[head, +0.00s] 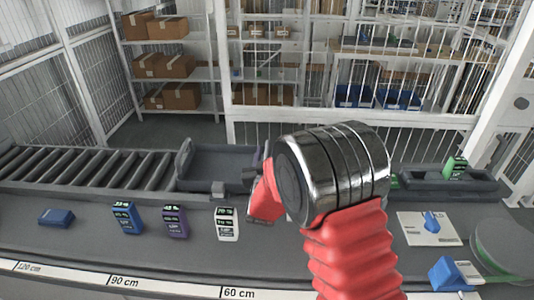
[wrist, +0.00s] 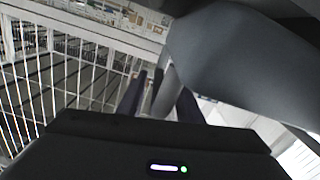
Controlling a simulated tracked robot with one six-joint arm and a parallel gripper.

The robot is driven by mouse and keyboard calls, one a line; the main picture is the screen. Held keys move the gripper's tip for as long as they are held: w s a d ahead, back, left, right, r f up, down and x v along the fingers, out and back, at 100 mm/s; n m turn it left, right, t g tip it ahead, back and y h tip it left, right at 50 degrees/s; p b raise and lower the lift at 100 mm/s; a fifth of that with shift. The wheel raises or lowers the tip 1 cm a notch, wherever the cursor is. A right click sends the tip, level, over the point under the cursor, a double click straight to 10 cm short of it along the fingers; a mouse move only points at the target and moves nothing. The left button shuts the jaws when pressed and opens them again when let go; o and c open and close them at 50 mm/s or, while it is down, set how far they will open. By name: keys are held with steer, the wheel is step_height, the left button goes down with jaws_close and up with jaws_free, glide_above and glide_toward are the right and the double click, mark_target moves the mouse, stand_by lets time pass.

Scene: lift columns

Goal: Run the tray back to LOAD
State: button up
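A dark grey, open-topped tray (head: 222,166) sits at the right end of a roller track in the head view; it looks empty, and my arm hides its right end. A second dark tray-like holder (head: 480,182) stands at the right, with a green-labelled block (head: 455,167) in it. No LOAD label can be read clearly. My red arm and metal wrist cross the middle of the head view and hide my gripper's tips there. In the wrist view, my gripper (wrist: 158,92) shows two dark fingers apart, with a blurred grey shape between or behind them; contact cannot be told.
Blue (head: 127,218), purple (head: 174,222) and white (head: 227,223) labelled blocks stand on the front bench. A flat blue box (head: 56,218) lies left of them. A white card (head: 428,229) with a blue piece lies at right. Mesh fencing and shelves stand behind.

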steer(key=s, duration=1.3)
steer(key=shift+s, duration=0.4)
steer(key=shift+d, duration=0.1)
steer(key=s+d+r+g+y, duration=0.3)
steer(key=s+d+r+g, duration=0.4)
steer(key=d+r, duration=0.1)
steer(key=s+d+g+h, duration=0.1)
steer(key=s+d, duration=0.3)
steer(key=s, duration=0.3)
steer(key=s+d+m+g+h, duration=0.1)
steer(key=s+d+g, duration=0.1)
steer(key=s+d, duration=0.2)
steer(key=s+d+m+g+h, duration=0.1)
steer(key=s+d, duration=0.3)
steer(key=s, duration=0.7)
steer(key=shift+d+r+g, duration=0.2)
steer(key=shift+r+g, duration=0.15)
steer(key=shift+g, duration=0.35)
